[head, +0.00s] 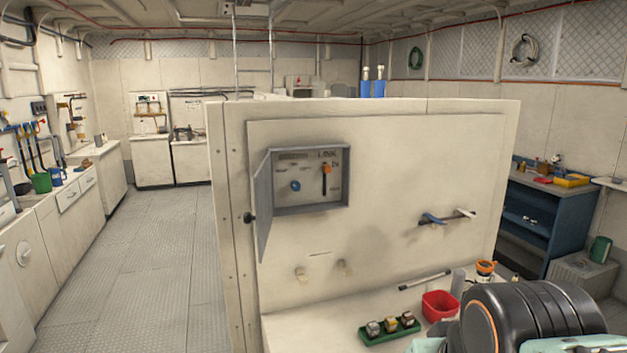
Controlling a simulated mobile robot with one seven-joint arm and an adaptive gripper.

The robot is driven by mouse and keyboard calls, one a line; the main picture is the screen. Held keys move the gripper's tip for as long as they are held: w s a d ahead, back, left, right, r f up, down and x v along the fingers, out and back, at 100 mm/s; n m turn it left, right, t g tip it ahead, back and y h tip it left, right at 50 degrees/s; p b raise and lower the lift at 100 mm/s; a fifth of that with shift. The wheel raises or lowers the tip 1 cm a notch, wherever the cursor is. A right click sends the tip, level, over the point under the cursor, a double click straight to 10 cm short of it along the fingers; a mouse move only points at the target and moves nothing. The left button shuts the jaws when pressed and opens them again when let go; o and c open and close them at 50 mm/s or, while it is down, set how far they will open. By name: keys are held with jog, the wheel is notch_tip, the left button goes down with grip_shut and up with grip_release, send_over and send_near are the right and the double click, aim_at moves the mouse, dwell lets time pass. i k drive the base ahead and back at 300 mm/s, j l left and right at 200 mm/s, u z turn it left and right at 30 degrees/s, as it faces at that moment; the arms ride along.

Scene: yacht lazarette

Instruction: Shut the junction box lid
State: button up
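The junction box (311,207) is a grey recessed box in the cream panel, in the middle of the head view. Its grey lid (264,206) stands open at the box's left edge, swung out from the panel and seen nearly edge-on. A black knob (249,217) shows at the lid's left side. Inside the box are a blue knob (295,186) and an orange-topped lever (326,170). My arm shows as a dark rounded link at the lower right, apart from the lid. My gripper's fingers are not in view.
Below the box, a ledge holds a green tray (372,338) with several small items, a red bin (440,305) and an orange-topped container (485,268). A blue-and-white lever (447,217) sticks out of the panel at right. Open floor (150,250) lies left of the panel.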

aim_at(264, 217)
jog(key=i+j, duration=0.1)
jog(key=j, duration=0.45)
jog(key=j+u, duration=0.15)
jog(key=j, duration=0.75)
jog(key=l, duration=0.4)
jog(key=i, duration=0.05)
